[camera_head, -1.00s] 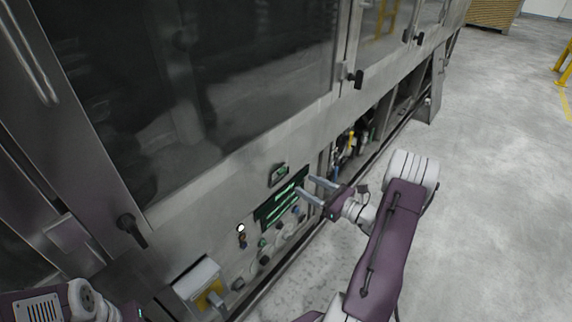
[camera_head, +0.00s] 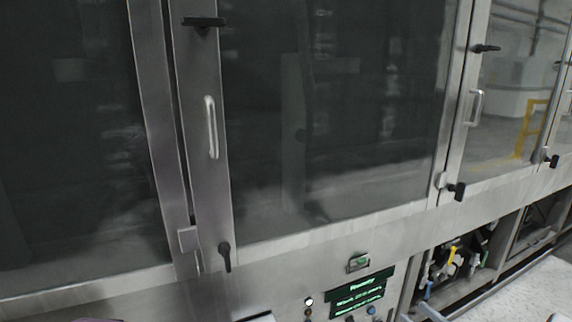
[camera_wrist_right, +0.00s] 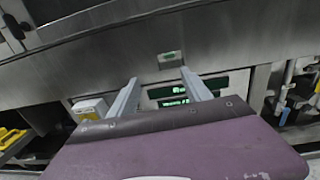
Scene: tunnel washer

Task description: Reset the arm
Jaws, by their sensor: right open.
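My right gripper (camera_wrist_right: 158,80) is open and empty in the right wrist view. Its two fingers point at the washer's front, with a dark display with green text (camera_wrist_right: 172,98) behind and between them. The rest of the right arm is almost wholly below the frame.
The tunnel washer (camera_head: 400,225) fills the head view, with dark windows and protruding black latches (camera_head: 225,256). An open bay with pipes (camera_head: 452,262) is low right. Pale floor (camera_head: 525,290) shows at the lower right. A yellow item (camera_wrist_right: 14,138) is left in the wrist view.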

